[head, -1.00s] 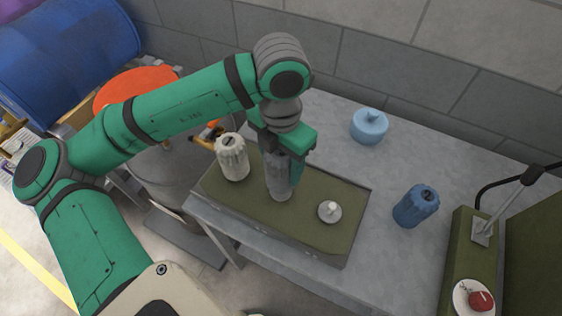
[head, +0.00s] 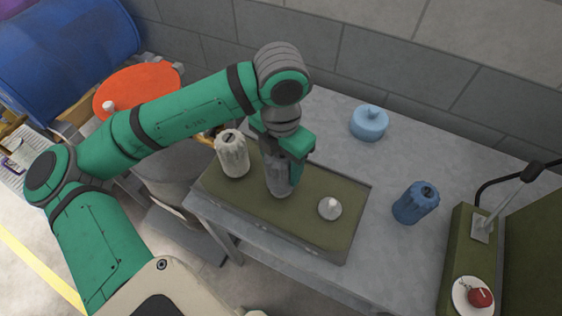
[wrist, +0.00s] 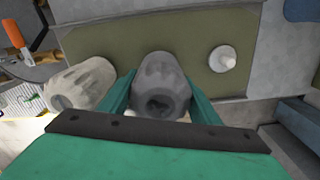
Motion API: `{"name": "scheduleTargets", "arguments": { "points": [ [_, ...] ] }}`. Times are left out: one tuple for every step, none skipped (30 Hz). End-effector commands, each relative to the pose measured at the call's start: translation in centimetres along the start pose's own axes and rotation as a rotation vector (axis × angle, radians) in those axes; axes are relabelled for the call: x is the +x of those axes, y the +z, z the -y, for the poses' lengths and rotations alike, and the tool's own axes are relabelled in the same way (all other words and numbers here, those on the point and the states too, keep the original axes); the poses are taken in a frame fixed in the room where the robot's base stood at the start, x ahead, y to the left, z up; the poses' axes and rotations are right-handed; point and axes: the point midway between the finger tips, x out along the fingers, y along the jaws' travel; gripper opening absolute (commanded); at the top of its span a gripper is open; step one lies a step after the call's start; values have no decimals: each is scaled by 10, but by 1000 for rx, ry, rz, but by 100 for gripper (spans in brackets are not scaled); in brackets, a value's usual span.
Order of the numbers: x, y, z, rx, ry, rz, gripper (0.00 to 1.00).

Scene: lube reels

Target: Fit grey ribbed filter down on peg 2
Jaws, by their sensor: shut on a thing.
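The grey ribbed filter (head: 278,180) is upright at the middle of the olive board (head: 300,222). In the wrist view the grey filter (wrist: 161,88) sits between the green fingers of my gripper (wrist: 160,98), which is shut on it. My gripper (head: 284,158) comes down from above in the head view. The filter's lower end looks at or very near the board; the peg under it is hidden, so I cannot tell how far down it is seated.
A whitish ribbed filter (head: 233,154) stands close on the left of the board. A bare pale peg (head: 330,208) is on the right. A light-blue round filter (head: 369,123) and a dark-blue ribbed filter (head: 415,203) stand on the grey table (head: 345,160). An olive box with a lever (head: 482,230) is at the right.

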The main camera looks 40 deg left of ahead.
Motion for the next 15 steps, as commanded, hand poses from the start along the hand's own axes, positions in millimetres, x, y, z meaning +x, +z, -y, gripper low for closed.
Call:
{"name": "scheduleTargets", "arguments": {
  "points": [
    [1, 0, 0, 0, 0, 0, 28],
    [2, 0, 0, 0, 0, 0, 28],
    [2, 0, 0, 0, 0, 0, 28],
    [3, 0, 0, 0, 0, 0, 28],
    [4, 0, 0, 0, 0, 1, 28],
    [5, 0, 0, 0, 1, 1, 28],
    [5, 0, 0, 0, 1, 1, 28],
    [6, 0, 0, 0, 1, 1, 28],
    [7, 0, 0, 0, 1, 1, 28],
    [7, 0, 0, 0, 0, 1, 28],
    [8, 0, 0, 0, 0, 1, 28],
    [9, 0, 0, 0, 0, 1, 28],
    [10, 0, 0, 0, 0, 1, 28],
    [10, 0, 0, 0, 0, 1, 28],
    [11, 0, 0, 0, -1, 1, 28]
  ]
}}
